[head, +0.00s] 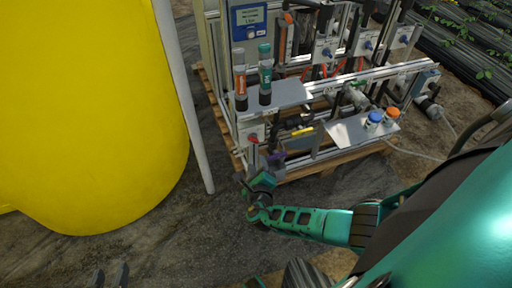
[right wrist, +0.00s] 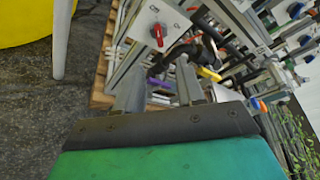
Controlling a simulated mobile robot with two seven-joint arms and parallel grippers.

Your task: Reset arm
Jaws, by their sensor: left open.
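My right arm reaches in from the right of the head view, teal, with its gripper (head: 268,164) low in front of the skid's front left corner. In the right wrist view its two grey fingers (right wrist: 158,82) stand apart with nothing held between them. A purple part (right wrist: 160,83) of the skid shows beyond the gap; I cannot tell whether a finger touches it. My left gripper (head: 110,277) shows only as two dark fingertips at the bottom left edge of the head view, apart and empty, over bare ground.
The fertigation skid (head: 330,150) stands on a wooden pallet (head: 335,160). A red valve knob (right wrist: 157,33) and yellow handle (head: 303,131) are near my right gripper. Two bottles (head: 265,75) stand on a shelf. A yellow tank (head: 90,110) and white post (head: 180,90) stand left.

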